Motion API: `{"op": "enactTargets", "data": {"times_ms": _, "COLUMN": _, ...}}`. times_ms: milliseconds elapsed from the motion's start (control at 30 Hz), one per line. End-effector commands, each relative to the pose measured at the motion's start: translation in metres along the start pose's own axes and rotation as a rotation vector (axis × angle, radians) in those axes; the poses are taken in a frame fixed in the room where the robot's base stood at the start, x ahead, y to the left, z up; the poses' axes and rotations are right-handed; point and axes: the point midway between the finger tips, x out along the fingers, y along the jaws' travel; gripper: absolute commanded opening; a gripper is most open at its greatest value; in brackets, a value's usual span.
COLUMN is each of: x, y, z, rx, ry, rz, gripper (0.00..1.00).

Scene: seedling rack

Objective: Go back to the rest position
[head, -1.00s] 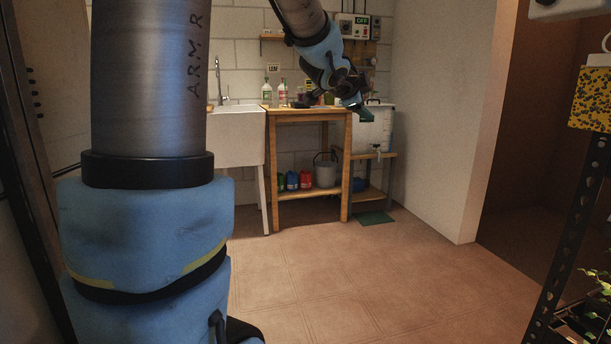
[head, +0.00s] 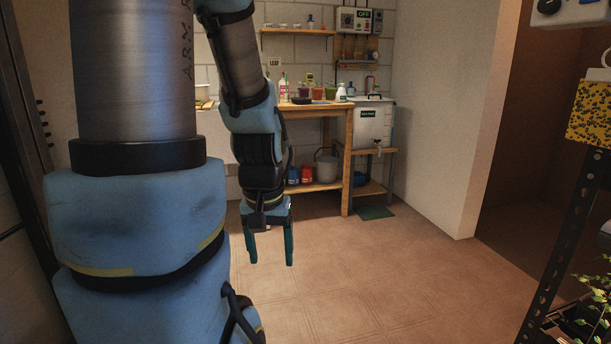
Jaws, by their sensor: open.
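My gripper (head: 270,252) hangs in front of me in the head view, pointing down, with its two dark green fingers apart and nothing between them. It is above the tiled floor, on the near side of the wooden bench (head: 347,160) and well clear of it in the picture. My arm comes down from the top of the view and hides the left part of the bench and much of the sink (head: 213,130).
A white tank (head: 374,128) with a tap stands right of the bench. Bottles and pots stand on the bench top. A bucket (head: 326,168) is on its lower shelf. A dark metal rack (head: 568,225) with plants stands at the right. The middle floor (head: 370,270) is clear.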

Motion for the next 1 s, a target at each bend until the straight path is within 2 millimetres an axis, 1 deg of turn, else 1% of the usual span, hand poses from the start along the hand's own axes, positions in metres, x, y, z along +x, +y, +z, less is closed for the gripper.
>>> {"op": "enactTargets", "data": {"times_ms": 33, "x": -0.023, "y": 0.0, "z": -0.004, "rx": 0.001, "ry": 0.001, "rz": 0.0, "gripper": 0.73}}
{"op": "enactTargets", "data": {"times_ms": 167, "x": -0.059, "y": 0.0, "z": -0.009, "rx": 0.003, "ry": 0.002, "rz": 0.0, "gripper": 0.73}}
{"op": "enactTargets", "data": {"times_ms": 400, "x": -0.134, "y": 0.001, "z": -0.019, "rx": 0.004, "ry": 0.003, "rz": -0.001, "gripper": 0.73}}
{"op": "enactTargets", "data": {"times_ms": 533, "x": -0.166, "y": 0.001, "z": -0.024, "rx": 0.005, "ry": 0.003, "rz": -0.001, "gripper": 0.73}}
{"op": "enactTargets", "data": {"times_ms": 600, "x": -0.178, "y": 0.001, "z": -0.025, "rx": 0.005, "ry": 0.003, "rz": -0.001, "gripper": 0.73}}
{"op": "enactTargets", "data": {"times_ms": 700, "x": -0.188, "y": 0.001, "z": -0.027, "rx": 0.005, "ry": 0.003, "rz": -0.001, "gripper": 0.73}}
{"op": "enactTargets", "data": {"times_ms": 800, "x": -0.192, "y": 0.001, "z": -0.027, "rx": 0.005, "ry": 0.003, "rz": -0.001, "gripper": 0.73}}
{"op": "enactTargets", "data": {"times_ms": 1000, "x": -0.192, "y": 0.001, "z": -0.027, "rx": 0.005, "ry": 0.003, "rz": -0.001, "gripper": 0.73}}
